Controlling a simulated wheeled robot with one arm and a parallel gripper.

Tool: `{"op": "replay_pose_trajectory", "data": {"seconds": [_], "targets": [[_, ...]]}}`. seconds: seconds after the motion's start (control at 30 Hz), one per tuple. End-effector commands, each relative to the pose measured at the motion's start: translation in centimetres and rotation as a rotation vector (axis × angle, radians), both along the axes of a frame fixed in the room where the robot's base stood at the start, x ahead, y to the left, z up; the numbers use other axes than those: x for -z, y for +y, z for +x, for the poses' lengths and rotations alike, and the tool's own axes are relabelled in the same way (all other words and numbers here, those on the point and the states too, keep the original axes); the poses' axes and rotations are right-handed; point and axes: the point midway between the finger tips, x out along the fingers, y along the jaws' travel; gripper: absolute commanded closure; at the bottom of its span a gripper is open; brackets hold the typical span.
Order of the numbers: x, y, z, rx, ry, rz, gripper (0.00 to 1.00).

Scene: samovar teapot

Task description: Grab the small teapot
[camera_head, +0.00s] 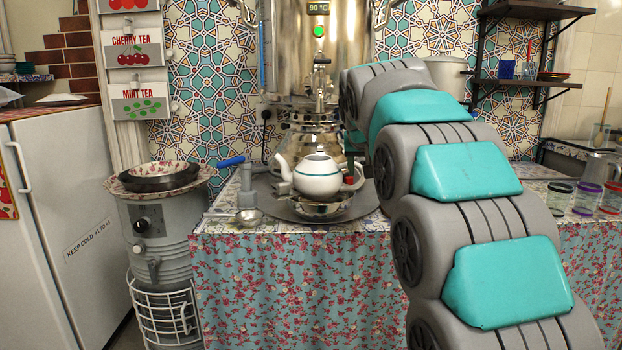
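The small teapot (317,177) is white with a dark green-blue line around its body and no lid that I can make out. It stands upright on a metal bowl-like stand (318,208) on the round metal tray (277,211), in front of the samovar. Its spout points left and its handle is on the right. My arm reaches in from the lower right to just behind and right of the teapot. Dark parts at the arm's far end, likely my gripper (353,155), show near the handle. The arm hides most of them, so contact and finger opening cannot be told.
A large metal samovar (300,55) stands behind the teapot. A grey pipe with a blue-handled valve (230,161) and a ladle (248,216) are to the left. Glass jars (585,198) stand on the right of the flower-cloth table (290,285). Shelves (520,80) hang at upper right.

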Motion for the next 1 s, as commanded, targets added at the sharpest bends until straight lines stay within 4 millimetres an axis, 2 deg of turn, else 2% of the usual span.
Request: {"op": "replay_pose_trajectory", "data": {"seconds": [0.17, 0.5, 0.73, 1.0], "targets": [[0.9, -0.2, 0.9, 0.0, 0.0, 0.0, 0.48], [4.2, -0.9, 4.1, 0.001, 0.0, 0.001, 0.48], [4.3, -0.9, 4.2, 0.0, -0.002, 0.001, 0.48], [4.3, -0.9, 4.2, 0.001, -0.001, 0.001, 0.77]]}}
